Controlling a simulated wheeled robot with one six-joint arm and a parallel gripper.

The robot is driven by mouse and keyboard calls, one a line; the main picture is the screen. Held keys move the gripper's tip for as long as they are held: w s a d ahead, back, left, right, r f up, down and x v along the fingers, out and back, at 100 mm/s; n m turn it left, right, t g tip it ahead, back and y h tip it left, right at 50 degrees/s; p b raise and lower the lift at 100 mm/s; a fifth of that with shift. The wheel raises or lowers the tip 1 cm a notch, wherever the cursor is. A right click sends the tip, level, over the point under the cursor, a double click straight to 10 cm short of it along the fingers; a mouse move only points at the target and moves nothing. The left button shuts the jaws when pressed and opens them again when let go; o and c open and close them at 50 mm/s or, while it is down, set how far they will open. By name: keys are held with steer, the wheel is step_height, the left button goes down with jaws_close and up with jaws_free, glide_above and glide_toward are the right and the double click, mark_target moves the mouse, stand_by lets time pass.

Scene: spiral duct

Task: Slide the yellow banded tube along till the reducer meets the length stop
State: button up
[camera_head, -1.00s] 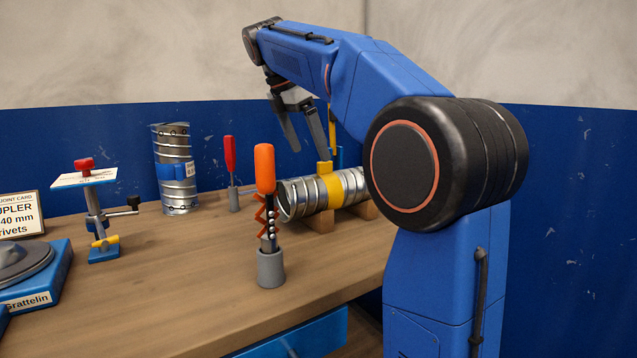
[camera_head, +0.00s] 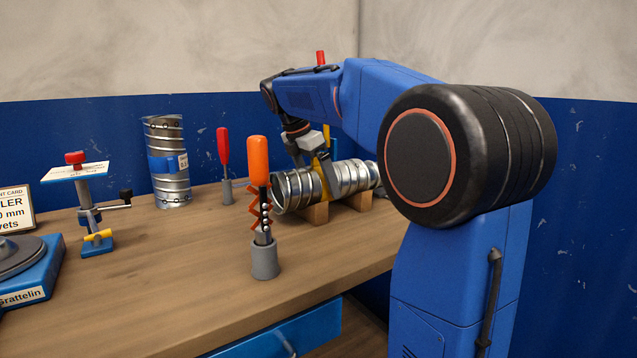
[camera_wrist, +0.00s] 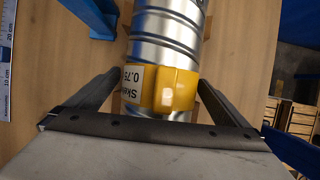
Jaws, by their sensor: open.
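The yellow banded tube (camera_head: 348,178) is a ribbed silver duct lying on wooden cradle blocks. Its yellow band (camera_head: 322,178) is partly hidden by my gripper in the head view. In the wrist view the band (camera_wrist: 175,90) carries a white label and a raised yellow block. My gripper (camera_head: 312,165) is down at the band. In the wrist view my gripper (camera_wrist: 157,80) is open, with one finger on each side of the tube. I cannot make out the reducer or the length stop for certain; my arm hides the tube's far end in the head view.
An orange-handled tool (camera_head: 259,165) in a grey holder stands in front of the tube. A red-handled tool (camera_head: 223,150) and an upright duct (camera_head: 170,165) stand behind. A ruler (camera_wrist: 7,60) and a blue part (camera_wrist: 95,18) lie left in the wrist view.

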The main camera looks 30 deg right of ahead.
steer(key=shift+f, duration=0.1)
steer(key=shift+c, duration=0.6)
steer(key=c, duration=1.2)
steer(key=shift+d, duration=0.1)
steer(key=shift+c, duration=0.2)
steer(key=shift+d, duration=2)
steer(key=o, duration=1.4)
steer(key=shift+c, duration=0.2)
steer(key=v, duration=1.7)
steer(key=shift+a, duration=0.15)
